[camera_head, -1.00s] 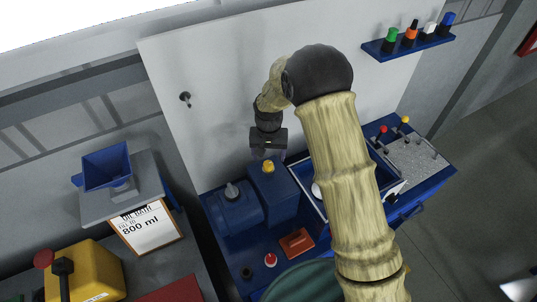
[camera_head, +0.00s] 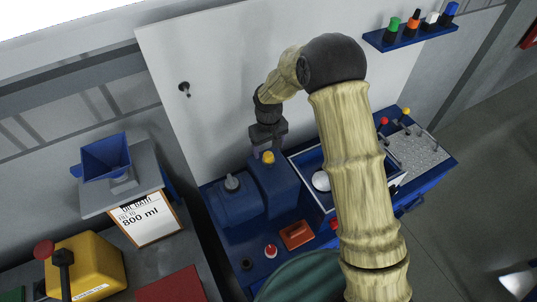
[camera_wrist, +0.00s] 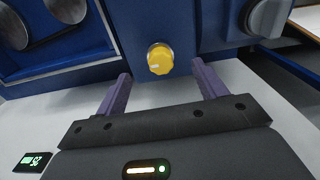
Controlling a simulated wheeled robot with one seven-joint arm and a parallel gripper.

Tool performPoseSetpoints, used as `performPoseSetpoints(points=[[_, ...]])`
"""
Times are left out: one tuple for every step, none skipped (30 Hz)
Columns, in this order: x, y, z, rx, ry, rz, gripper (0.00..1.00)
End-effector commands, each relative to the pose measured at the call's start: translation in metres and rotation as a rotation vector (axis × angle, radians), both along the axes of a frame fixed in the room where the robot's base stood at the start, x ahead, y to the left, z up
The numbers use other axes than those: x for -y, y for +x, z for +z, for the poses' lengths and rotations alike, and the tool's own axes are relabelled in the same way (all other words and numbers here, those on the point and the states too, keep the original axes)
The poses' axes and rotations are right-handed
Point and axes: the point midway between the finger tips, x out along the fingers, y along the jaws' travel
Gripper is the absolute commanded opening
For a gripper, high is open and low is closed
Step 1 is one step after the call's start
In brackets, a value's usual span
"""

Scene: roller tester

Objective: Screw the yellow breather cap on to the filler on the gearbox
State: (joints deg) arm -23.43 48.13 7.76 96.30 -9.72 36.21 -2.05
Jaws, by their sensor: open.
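The yellow breather cap (camera_head: 268,157) sits on top of the blue gearbox (camera_head: 272,186). It also shows in the wrist view (camera_wrist: 160,59) with a pale rim around its base and a light mark on its face. I cannot tell whether it is threaded on. My gripper (camera_head: 266,150) is right above and behind the cap. In the wrist view its two purple fingers (camera_wrist: 160,80) are open and empty, one to each side of the cap and short of it. The filler under the cap is hidden.
A blue motor-like housing with a grey knob (camera_head: 232,184) stands left of the gearbox. A blue-edged tray (camera_head: 296,166) with a white round object lies to the right. An orange block (camera_head: 296,234) and a red button (camera_head: 271,251) are in front. A white panel (camera_head: 215,110) stands behind.

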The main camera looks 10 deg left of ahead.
Motion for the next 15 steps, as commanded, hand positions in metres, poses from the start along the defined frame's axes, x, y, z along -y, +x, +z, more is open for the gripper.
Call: performPoseSetpoints(points=[[0.0, 0.0, -0.007, -0.001, -0.001, 0.0, 0.71], [0.0, 0.0, -0.009, -0.001, -0.001, 0.0, 0.71], [0.0, 0.0, -0.011, -0.001, -0.001, 0.0, 0.71], [0.0, 0.0, -0.013, -0.001, -0.001, 0.0, 0.71], [0.0, 0.0, -0.015, -0.001, -0.001, 0.0, 0.71], [0.0, 0.0, -0.018, -0.001, -0.001, 0.0, 0.71], [0.0, 0.0, -0.02, -0.001, -0.001, 0.0, 0.71], [0.0, 0.0, -0.022, -0.001, -0.001, -0.001, 0.71], [0.0, 0.0, -0.024, -0.001, -0.001, -0.001, 0.71], [0.0, 0.0, -0.026, -0.001, -0.001, -0.001, 0.71], [0.0, 0.0, -0.027, 0.0, 0.0, -0.001, 0.71], [0.0, 0.0, -0.029, 0.0, 0.0, -0.001, 0.71], [0.0, 0.0, -0.029, 0.0, 0.0, -0.001, 0.71], [0.0, 0.0, -0.03, 0.0, 0.0, -0.001, 0.71], [0.0, 0.0, -0.03, 0.0, 0.0, -0.001, 0.71]])
